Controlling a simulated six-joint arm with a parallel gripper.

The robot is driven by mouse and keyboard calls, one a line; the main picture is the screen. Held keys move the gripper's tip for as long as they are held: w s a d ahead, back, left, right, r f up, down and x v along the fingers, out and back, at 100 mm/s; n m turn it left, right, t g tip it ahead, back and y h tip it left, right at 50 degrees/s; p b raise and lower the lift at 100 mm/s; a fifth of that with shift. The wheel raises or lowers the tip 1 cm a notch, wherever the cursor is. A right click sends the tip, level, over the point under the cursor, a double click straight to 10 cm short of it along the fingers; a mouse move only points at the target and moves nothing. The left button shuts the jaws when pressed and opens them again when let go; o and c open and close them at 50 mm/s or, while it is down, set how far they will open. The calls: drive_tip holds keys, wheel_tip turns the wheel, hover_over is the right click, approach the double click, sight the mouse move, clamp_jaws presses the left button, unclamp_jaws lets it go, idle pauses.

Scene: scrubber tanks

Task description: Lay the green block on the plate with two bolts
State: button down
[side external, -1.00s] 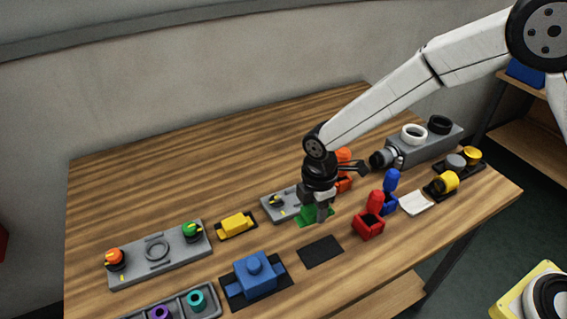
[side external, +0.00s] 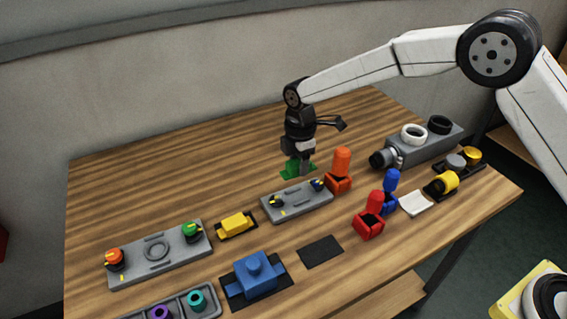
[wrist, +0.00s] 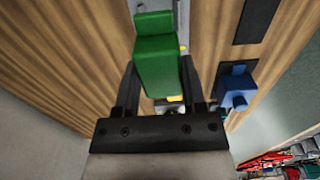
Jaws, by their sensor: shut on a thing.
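My gripper (side external: 300,163) is shut on the green block (side external: 291,171) and holds it up. In the side view the block shows just above and behind the small grey plate with two bolts (side external: 299,205). Its exact height over the plate is hard to tell. The plate has a dark bolt with a yellow mark at its left end and a dark bolt at its right end. In the wrist view the green block (wrist: 157,62) sits between the fingers and hides much of the plate (wrist: 183,22).
An orange upright part (side external: 341,170) stands close to the plate's right end. A yellow block (side external: 236,225) is to its left and a bare black mat (side external: 320,251) in front. Red (side external: 369,217) and blue (side external: 391,190) parts stand to the right. The table behind is clear.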

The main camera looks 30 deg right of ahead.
drive_tip(key=shift+f, duration=0.2)
hover_over(298, 197)
drive_tip(key=shift+w+a+f, duration=0.1)
drive_tip(key=shift+f, duration=2.7)
drive_tip(key=shift+f, duration=1.45)
idle(1.4)
unclamp_jaws()
idle(0.4)
drive_tip(key=shift+r, duration=0.1)
drive_tip(key=shift+r, duration=3.4)
